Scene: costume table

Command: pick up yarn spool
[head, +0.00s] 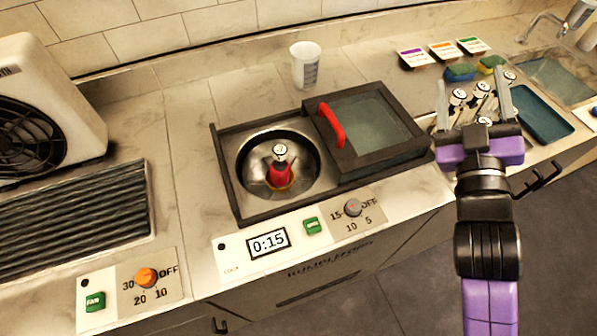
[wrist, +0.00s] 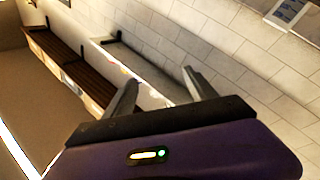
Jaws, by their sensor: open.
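A red spool-like thing (head: 279,173) with an orange base and a round white tag on top stands in the round metal basin (head: 245,158). It looks like the yarn spool, but I cannot be sure. My gripper (head: 472,93) is open, well to the right of the basin, in front of or above several small white-tagged items (head: 459,96). These are partly hidden by the gripper. In the wrist view my gripper (wrist: 160,78) has its fingers apart with nothing between them. No spool shows there.
A dark-framed glass lid (head: 372,125) with a red handle (head: 331,124) lies right of the basin opening. A cup (head: 305,65) stands behind. A blue tray (head: 540,113) is at the right and a fan unit (head: 45,110) at the left. Counter behind the lid is partly clear.

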